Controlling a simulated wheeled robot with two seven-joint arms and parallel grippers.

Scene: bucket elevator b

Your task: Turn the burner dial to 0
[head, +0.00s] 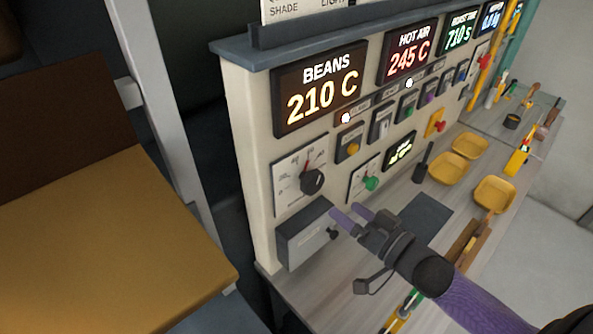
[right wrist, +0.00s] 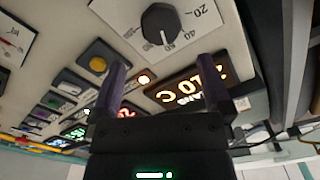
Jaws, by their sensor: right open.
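The burner dial (head: 312,181) is a black round knob on a white scale plate (head: 286,186), on the panel below the BEANS display. It also shows at the top of the right wrist view (right wrist: 161,24), with numbers such as 20 and 40 beside it. A pale mark on the knob points toward the picture's lower side there; its exact reading is unclear. My right gripper (head: 349,210) is open and empty, below and to the right of the dial in the head view, apart from it. In the right wrist view its purple fingers (right wrist: 164,75) are spread below the knob.
A grey box (head: 306,238) with a small black knob juts out below the dial. A second dial with a green knob (head: 371,183) is to its right. The counter holds yellow trays (head: 495,194) and a dark mat (head: 424,215). A brown-yellow surface (head: 100,240) is at left.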

